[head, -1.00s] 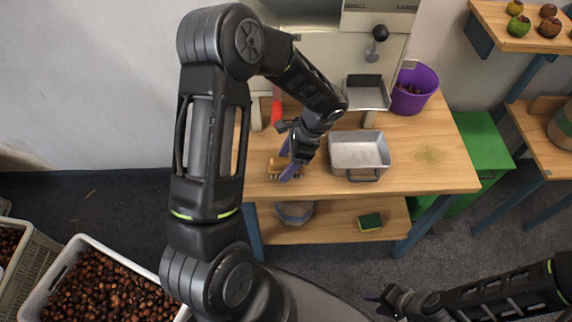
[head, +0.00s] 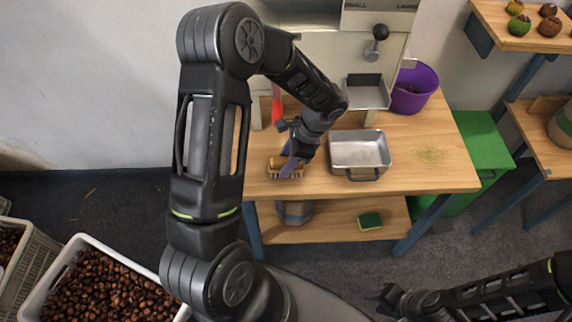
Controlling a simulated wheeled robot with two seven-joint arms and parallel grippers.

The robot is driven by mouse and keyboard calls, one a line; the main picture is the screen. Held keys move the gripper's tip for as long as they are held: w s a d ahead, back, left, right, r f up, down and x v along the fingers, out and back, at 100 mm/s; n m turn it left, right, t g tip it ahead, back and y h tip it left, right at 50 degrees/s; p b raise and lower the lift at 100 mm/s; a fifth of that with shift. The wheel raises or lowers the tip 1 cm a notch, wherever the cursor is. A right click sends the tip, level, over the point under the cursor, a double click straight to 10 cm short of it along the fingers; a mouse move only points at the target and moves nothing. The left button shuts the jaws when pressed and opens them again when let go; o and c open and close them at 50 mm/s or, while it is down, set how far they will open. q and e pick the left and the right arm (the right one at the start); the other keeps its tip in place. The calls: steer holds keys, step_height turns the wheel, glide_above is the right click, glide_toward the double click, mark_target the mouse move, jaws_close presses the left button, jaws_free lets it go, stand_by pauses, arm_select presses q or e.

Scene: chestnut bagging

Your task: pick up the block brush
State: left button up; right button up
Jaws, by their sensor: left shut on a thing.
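The block brush (head: 277,163) has a tan wooden body with bristles below. It is on the wooden table near its front left part, left of the metal tray. My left gripper (head: 291,165) reaches down over it, and its purple fingers are closed on the brush's body. The fingers hide part of the brush. I cannot tell whether the bristles touch the table. My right gripper (head: 378,300) is low at the front, away from the table, and too small and dark to judge its opening.
A metal tray (head: 345,170) stands right of the brush on the table (head: 410,180). A purple bucket (head: 428,77) and a machine (head: 330,60) stand behind. A sponge (head: 370,220) lies on the lower shelf (head: 335,232). A crate of chestnuts (head: 38,300) is at the lower left.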

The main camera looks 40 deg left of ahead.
mark_target(282, 159)
arm_select(q)
jaws_close()
steer(key=shift+r, duration=0.15)
steer(key=shift+r, duration=0.5)
step_height(282, 159, up, 2)
steer(key=shift+r+b, duration=0.1)
steer(key=shift+b, duration=0.4)
steer(key=s+d+b, duration=0.3)
steer(key=s+d, duration=0.8)
steer(key=s, duration=0.3)
steer(key=shift+s, duration=0.2)
